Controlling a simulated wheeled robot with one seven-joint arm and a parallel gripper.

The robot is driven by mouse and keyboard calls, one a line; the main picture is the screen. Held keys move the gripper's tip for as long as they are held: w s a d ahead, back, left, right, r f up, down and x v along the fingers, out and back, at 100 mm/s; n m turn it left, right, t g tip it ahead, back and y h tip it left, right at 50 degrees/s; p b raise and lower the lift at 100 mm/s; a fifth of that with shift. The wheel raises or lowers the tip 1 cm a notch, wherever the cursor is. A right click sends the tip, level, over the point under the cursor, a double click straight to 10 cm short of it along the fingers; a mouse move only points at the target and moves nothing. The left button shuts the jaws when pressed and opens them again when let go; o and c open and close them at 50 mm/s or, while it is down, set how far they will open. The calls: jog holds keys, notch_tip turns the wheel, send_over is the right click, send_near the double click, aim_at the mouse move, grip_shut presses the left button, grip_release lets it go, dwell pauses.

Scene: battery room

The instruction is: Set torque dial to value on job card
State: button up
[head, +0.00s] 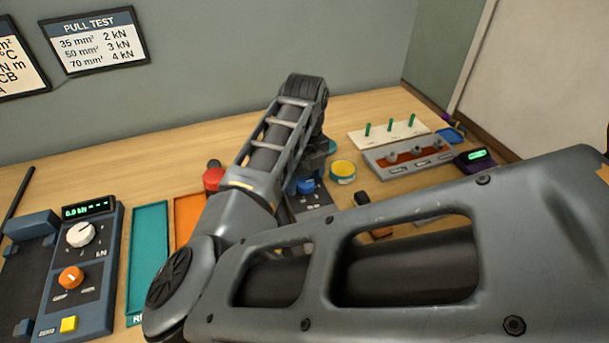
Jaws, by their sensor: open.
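A blue knob (305,185) sits on a dark control box (312,203) in the middle of the bench, partly hidden by my arm. I cannot tell whether it is the torque dial. A card (18,60) on the wall at the left edge is cut off; "mm²", "°C", "N m" and "CB" show, but no full torque value. My arm reaches over the bench and bends down near the blue knob. My gripper (313,165) is only partly seen as dark parts behind the forearm, just above the box. Its fingertips are hidden, and I see nothing held.
A tester (95,265) with white and orange knobs, a yellow button and a kN display stands at the left. Teal (149,250) and orange trays lie beside it. A yellow-topped round item (343,171), a grey fixture (400,156) and a small purple display unit (475,160) are rightward.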

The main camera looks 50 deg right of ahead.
jog(key=c, duration=1.1)
jog(key=shift+o, duration=0.2)
